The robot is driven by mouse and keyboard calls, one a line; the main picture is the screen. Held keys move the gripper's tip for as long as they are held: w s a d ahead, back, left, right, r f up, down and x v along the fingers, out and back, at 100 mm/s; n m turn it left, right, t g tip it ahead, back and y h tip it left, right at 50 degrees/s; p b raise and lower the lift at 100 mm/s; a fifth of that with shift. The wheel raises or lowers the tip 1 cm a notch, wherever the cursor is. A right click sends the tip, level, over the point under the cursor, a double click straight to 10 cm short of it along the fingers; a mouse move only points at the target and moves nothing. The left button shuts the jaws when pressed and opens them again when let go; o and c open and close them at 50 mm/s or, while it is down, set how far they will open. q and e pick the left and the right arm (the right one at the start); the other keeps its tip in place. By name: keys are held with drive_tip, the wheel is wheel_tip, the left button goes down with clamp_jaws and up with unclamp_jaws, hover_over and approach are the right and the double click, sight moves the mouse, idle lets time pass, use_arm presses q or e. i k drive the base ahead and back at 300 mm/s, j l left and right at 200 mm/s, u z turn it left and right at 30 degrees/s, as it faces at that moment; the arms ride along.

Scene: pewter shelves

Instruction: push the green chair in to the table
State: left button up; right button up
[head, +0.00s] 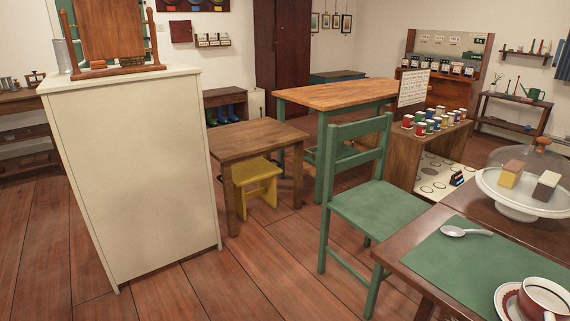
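The green chair (378,208) stands upright on the floor, right of centre in the head view. Its slatted back (356,131) is on the far left side, and its seat faces the dark wooden table (408,249) at the lower right. The seat's front edge appears close to the table's near-left edge; I cannot tell whether it reaches under the top. The chair back stands well clear of the table. Neither of my grippers shows in this view.
The table holds a green mat (490,262), spoon (465,231), cup (543,299) and domed cake stand (522,192). Behind the chair are a wooden-topped green table (335,95) and a shelf with tins (405,160). A white cabinet (135,180) stands left. Floor before the chair is clear.

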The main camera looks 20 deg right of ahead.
sight(378, 208)
drive_tip(key=i+z, duration=0.25)
drive_tip(key=i, duration=0.25)
drive_tip(key=i+j+z, duration=0.2)
drive_tip(key=i, duration=0.3)
drive_tip(key=i+j+z, duration=0.25)
drive_tip(key=i, duration=0.2)
drive_tip(key=i+j+z, duration=0.2)
drive_tip(key=z, duration=0.15)
drive_tip(key=i+j+z, duration=0.25)
drive_tip(key=z, duration=0.15)
drive_tip(key=i+j+z, duration=0.35)
drive_tip(key=k, duration=0.1)
